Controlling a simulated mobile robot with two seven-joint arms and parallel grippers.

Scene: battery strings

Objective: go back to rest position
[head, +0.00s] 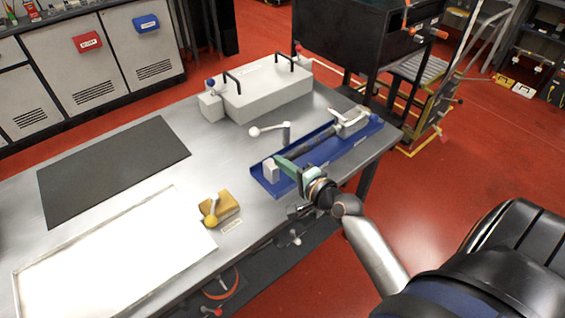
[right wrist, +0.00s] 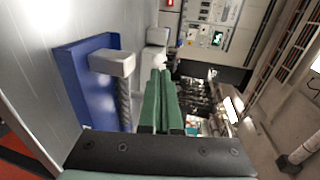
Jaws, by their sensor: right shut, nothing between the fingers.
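My right gripper (head: 281,161) has green fingers and is above the near end of the blue tray (head: 332,159) at the table's right edge. In the right wrist view its fingers (right wrist: 161,74) are together with nothing between them. A dark rod-like string (head: 318,144) lies in the tray between a pale near block (head: 271,171) and a pale far block (head: 352,121). The string (right wrist: 124,103) and near block (right wrist: 111,63) also show in the right wrist view, beside the fingers. My left gripper is out of view.
On the metal table (head: 165,195) are a pale box (head: 265,92) with two black handles, a grey lever post (head: 286,132), a yellow block (head: 226,210), a dark mat (head: 112,163) and a white panel (head: 110,250). A black cart (head: 345,35) stands behind. Red floor (head: 480,150) is clear right.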

